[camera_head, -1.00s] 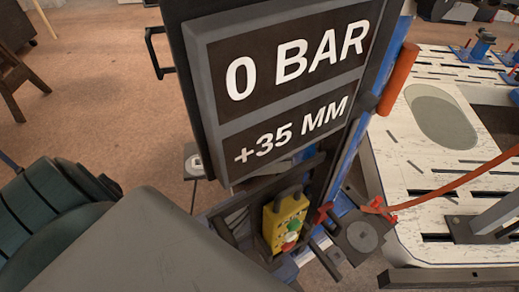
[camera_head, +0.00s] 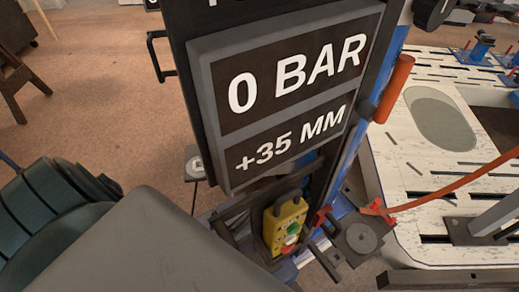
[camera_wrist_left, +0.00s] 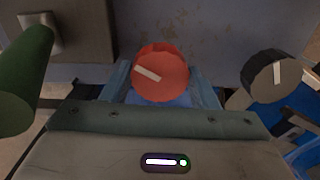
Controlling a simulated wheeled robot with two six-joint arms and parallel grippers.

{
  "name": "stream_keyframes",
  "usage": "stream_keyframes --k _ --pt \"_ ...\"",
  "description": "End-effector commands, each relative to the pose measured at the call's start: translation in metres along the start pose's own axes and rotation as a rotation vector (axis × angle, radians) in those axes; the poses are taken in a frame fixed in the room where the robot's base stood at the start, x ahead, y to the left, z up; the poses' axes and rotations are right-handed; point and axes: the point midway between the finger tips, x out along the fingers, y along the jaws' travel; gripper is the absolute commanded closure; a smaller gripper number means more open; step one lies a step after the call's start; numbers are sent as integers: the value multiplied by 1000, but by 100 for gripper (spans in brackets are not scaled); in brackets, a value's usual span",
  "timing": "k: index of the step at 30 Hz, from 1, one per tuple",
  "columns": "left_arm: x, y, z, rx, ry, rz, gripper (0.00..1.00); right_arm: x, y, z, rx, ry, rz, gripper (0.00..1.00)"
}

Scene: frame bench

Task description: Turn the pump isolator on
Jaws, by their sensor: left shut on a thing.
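A round red knob (camera_wrist_left: 160,75) with a white mark sits in front of a worn grey-blue surface in the left wrist view. I take it for the pump isolator, but no label shows. Its white mark runs nearly level, sloping slightly down to the right. My left gripper (camera_wrist_left: 162,90) is shut on the red knob, one finger on each side. In the head view my left arm fills the lower left; its gripper and the red knob are hidden there. My right gripper is in neither current view.
A display panel (camera_head: 282,95) reads "0 BAR" and "+35 MM". Below it is a yellow box (camera_head: 285,222) with coloured buttons. A dark knob (camera_wrist_left: 272,76) with a white mark is right of the red one, and a green cylinder (camera_wrist_left: 22,80) is at left.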

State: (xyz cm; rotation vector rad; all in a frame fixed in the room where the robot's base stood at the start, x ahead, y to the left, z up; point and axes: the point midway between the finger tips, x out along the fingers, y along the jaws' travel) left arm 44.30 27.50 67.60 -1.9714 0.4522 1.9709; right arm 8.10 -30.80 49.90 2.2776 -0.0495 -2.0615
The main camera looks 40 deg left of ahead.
Motion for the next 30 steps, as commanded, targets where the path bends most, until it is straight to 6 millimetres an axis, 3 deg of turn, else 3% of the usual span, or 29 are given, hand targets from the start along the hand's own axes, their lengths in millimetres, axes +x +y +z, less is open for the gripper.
stream_keyframes --k 2,3,6,19,30 --pt "0 0 0 0 0 1 69 0 0 0 0 0 0 64" --pt "0 0 0 -1 0 1 40 0 0 0 0 0 0 64" --pt "0 0 0 -1 0 1 24 0 0 0 0 0 0 64" --pt "-9 0 0 -1 1 -1 24 1 4 0 -2 0 5 64" --pt "-69 0 -1 -1 3 -2 24 9 5 0 -2 1 6 64"
